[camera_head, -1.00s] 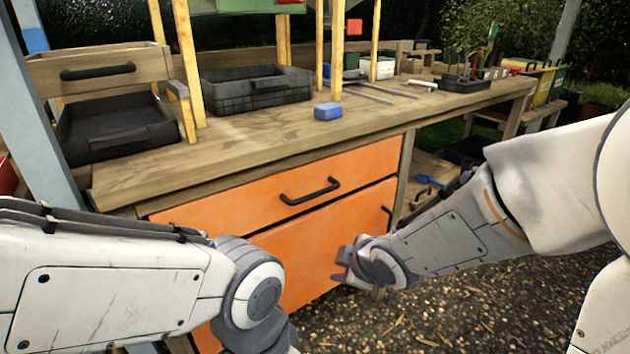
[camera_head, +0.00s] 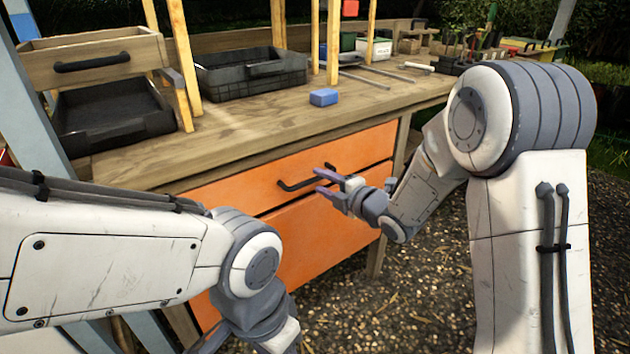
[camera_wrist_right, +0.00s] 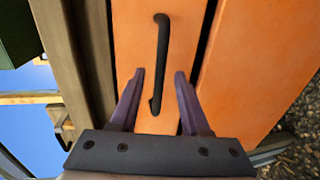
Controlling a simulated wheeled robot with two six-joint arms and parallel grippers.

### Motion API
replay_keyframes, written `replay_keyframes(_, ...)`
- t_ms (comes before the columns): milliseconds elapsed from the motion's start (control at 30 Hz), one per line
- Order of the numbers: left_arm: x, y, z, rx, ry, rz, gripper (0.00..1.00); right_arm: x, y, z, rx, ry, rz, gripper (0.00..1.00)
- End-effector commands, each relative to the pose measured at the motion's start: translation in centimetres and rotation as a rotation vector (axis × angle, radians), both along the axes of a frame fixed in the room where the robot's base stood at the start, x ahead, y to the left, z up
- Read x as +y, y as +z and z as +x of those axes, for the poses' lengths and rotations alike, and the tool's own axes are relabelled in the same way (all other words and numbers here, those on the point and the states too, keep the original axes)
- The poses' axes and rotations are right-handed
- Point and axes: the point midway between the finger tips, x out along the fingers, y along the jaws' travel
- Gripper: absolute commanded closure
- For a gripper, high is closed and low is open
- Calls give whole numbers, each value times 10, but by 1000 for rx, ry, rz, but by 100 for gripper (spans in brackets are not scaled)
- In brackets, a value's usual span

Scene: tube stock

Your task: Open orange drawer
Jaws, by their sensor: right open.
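The upper orange drawer (camera_head: 240,192) is set in the wooden bench, shut, with a black bar handle (camera_head: 298,184). A second orange drawer (camera_head: 320,240) lies below it. My right gripper (camera_head: 323,180) is open at the right end of the upper handle. In the right wrist view the handle (camera_wrist_right: 160,60) runs up the picture on the orange front (camera_wrist_right: 190,35), and its near end lies between the two open fingers (camera_wrist_right: 157,98). Whether the fingers touch it I cannot tell. My left arm reaches in front of the lower drawer at the left; its fingers are not in view.
A wooden worktop (camera_head: 240,125) overhangs the drawers. On it stand a black crate (camera_head: 250,75), a blue block (camera_head: 323,97) and several wooden posts. A wooden drawer box (camera_head: 95,60) with a black handle is at the left. Gravel ground (camera_head: 420,290) lies in front.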

Motion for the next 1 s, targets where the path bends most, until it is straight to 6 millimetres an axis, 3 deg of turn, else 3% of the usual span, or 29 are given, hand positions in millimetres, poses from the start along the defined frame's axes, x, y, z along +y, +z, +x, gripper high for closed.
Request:
replay_keyframes(200,0,-4,0,0,0,0,50,16,-6,21,1,0,-1,54)
replay_keyframes(567,0,-4,0,0,0,0,50,19,-6,26,1,0,0,54)
replay_keyframes(700,0,-4,0,0,0,0,50,19,-7,26,1,0,0,100)
replay_keyframes(1000,0,-4,0,0,0,0,50,19,-7,26,1,-1,0,100)
